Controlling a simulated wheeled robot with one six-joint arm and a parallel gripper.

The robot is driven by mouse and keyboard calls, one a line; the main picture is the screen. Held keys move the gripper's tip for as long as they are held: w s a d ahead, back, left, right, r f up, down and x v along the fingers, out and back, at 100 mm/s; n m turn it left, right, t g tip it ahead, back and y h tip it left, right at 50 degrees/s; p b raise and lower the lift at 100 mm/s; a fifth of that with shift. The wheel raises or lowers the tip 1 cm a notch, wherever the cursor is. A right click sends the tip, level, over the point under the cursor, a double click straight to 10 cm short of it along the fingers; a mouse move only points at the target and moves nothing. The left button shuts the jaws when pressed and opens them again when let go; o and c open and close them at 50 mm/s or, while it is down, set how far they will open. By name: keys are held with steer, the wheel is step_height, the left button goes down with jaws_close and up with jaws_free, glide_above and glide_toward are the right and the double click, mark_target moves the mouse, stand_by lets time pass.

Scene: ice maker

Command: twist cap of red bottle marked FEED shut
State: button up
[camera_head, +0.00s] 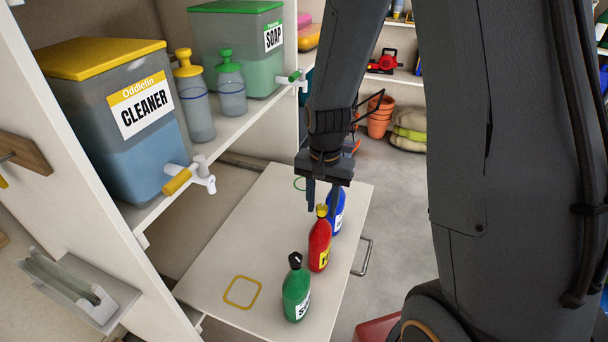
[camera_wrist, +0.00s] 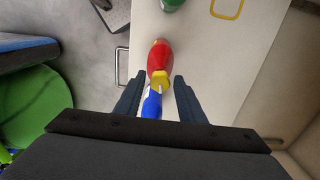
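The red bottle (camera_head: 319,245) stands upright on the white pull-out shelf (camera_head: 212,262), between a green and a blue bottle. Its yellow cap (camera_head: 322,210) sits on its top. Only part of its label shows in the head view, so I cannot read the word. My gripper (camera_head: 322,203) points down just above the cap. In the wrist view the fingers (camera_wrist: 157,100) are apart, with clear gaps beside the yellow cap (camera_wrist: 160,79) of the red bottle (camera_wrist: 160,57). The cap lies near the fingertips, and nothing is held.
The green bottle (camera_head: 296,290) with a black cap stands in front, and the blue bottle (camera_head: 337,212) close behind. Yellow outline (camera_head: 242,292) marks bare shelf at left. Cleaner tank (camera_head: 125,115) and soap tank (camera_head: 236,50) stand on the upper shelf. A metal handle (camera_head: 365,257) juts at right.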

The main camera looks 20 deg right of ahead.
steer(key=c, duration=0.7)
steer(key=shift+m+p, duration=0.65)
steer(key=shift+m, duration=1.05)
steer(key=shift+m, duration=0.3)
steer(key=shift+m+p, duration=0.65)
steer(key=shift+m, duration=0.85)
steer(key=shift+m+p, duration=0.3)
steer(key=shift+m, duration=0.2)
steer(key=o, duration=0.7)
